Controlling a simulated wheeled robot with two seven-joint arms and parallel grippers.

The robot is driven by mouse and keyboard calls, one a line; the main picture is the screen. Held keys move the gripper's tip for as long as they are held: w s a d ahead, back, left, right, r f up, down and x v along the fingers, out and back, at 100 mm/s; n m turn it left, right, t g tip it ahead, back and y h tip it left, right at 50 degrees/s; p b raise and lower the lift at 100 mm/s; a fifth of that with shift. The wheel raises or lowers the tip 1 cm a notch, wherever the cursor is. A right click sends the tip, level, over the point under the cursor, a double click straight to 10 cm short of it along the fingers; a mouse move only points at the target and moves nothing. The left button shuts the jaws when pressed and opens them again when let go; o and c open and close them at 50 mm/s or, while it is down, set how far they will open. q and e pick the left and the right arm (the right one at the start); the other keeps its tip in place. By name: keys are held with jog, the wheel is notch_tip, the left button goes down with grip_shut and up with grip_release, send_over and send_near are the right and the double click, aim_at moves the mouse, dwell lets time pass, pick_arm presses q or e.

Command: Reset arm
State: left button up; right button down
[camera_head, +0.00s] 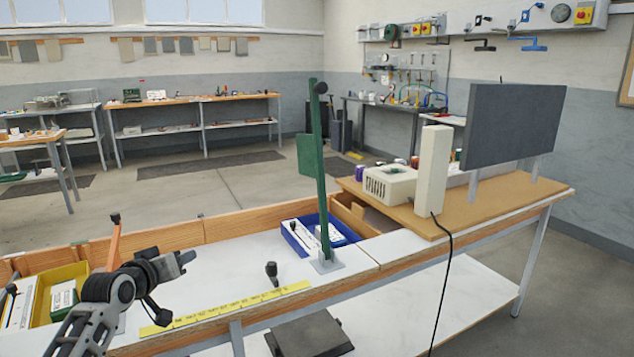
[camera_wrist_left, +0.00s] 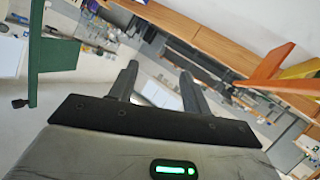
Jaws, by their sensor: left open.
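My left gripper (camera_head: 182,262) is over the left part of the white bench, and its jaws hold nothing. In the left wrist view its two fingers (camera_wrist_left: 158,84) are spread apart with clear space between them. A tall green lever (camera_head: 321,190) with a black knob at its top stands upright on a metal base plate right of the gripper, well apart from it. An orange lever (camera_head: 114,243) with a dark knob shows just behind and left of the gripper; its lower part is hidden by my arm. My right gripper is in neither view.
A cream box (camera_head: 390,185) and grey panel (camera_head: 512,126) stand at the right.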

pick_arm(q)
jog(key=a+r+m+t+y, duration=0.2)
jog(key=a+r+m+y, duration=0.15)
jog(key=m, duration=0.25)
jog(key=s+d+f+g+h, duration=0.1)
jog(key=s+d+f+h, duration=0.1)
jog(key=s+d+f, duration=0.55)
jog(key=s+d+f+g+h, duration=0.15)
jog(key=s+d+f, duration=0.25)
jog(key=s+f, duration=0.6)
jog(key=s+d+f+g, duration=0.1)
jog(key=s+d+f, duration=0.2)
jog(key=s, duration=0.7)
jog(key=s+d+f+g+h, duration=0.1)
jog(key=s+d+f, duration=0.3)
jog(key=s, duration=0.5)
jog(key=shift+s+d+f+g+h, duration=0.15)
jog(key=shift+s+d+g+h, duration=0.15)
jog(key=shift+s+d+g, duration=0.25)
jog(key=shift+w+a, duration=0.1)
jog(key=shift+a, duration=0.05)
